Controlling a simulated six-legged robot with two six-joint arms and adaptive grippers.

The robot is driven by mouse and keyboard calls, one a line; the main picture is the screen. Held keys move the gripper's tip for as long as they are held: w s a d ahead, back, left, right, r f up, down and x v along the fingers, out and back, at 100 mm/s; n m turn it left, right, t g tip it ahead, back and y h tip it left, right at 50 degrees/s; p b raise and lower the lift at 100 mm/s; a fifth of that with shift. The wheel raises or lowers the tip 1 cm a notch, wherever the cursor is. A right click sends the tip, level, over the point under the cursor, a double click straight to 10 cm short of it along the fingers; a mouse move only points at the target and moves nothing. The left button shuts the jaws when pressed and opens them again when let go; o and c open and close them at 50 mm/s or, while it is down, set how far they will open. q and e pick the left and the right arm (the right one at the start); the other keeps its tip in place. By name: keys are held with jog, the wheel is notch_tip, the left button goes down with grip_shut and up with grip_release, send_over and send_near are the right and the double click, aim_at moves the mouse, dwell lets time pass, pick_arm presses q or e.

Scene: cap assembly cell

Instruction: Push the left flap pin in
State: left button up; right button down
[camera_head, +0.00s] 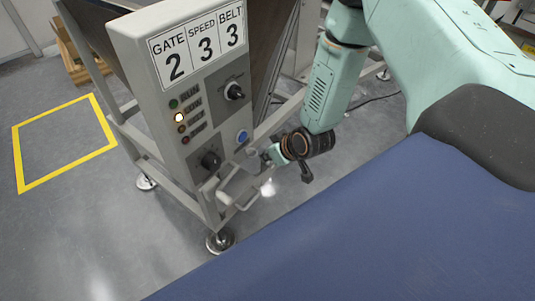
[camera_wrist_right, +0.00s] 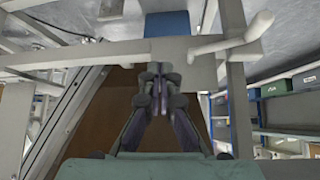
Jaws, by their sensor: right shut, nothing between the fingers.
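My right gripper (camera_head: 268,155) is just right of the lower part of the grey control panel (camera_head: 155,60), near a pale bent handle (camera_head: 238,192) on the machine frame. In the right wrist view its fingertips (camera_wrist_right: 160,72) are together and hold nothing. They overlap a pale plate (camera_wrist_right: 180,62) in that view; I cannot tell whether they touch it. A pale rod-like handle (camera_wrist_right: 235,36) sticks out to the right of the plate. I cannot tell for sure which part is the left flap pin. My left gripper is not in view.
The panel reads GATE 2, SPEED 3, BELT 3, and has a blue button (camera_head: 242,136), black knobs (camera_head: 234,91) and a lit lamp (camera_head: 179,118). Machine frame legs (camera_head: 220,240) stand close below. A yellow floor outline (camera_head: 30,184) lies at left. Shelves (camera_wrist_right: 285,105) show at right in the wrist view.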

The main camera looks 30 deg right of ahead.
jog(key=p+v, duration=0.6)
jog(key=v, duration=0.4)
jog(key=shift+r, duration=0.1)
dwell(0.4)
jog(key=s+a+f+g, duration=0.1)
jog(key=s+a+g, duration=0.1)
jog(key=s, duration=0.6)
jog(key=s+a+f+m+g, duration=0.1)
jog(key=s+a+f+g, duration=0.1)
jog(key=s, duration=0.6)
jog(key=s+a+f+m+g+h, duration=0.1)
jog(key=s+a+f+g, duration=0.1)
jog(key=s, duration=0.6)
jog(key=a+g, duration=0.1)
jog(key=a, duration=0.1)
jog(key=shift+s+a+g, duration=0.3)
jog(key=shift+a+g, duration=0.05)
jog(key=shift+g, duration=0.05)
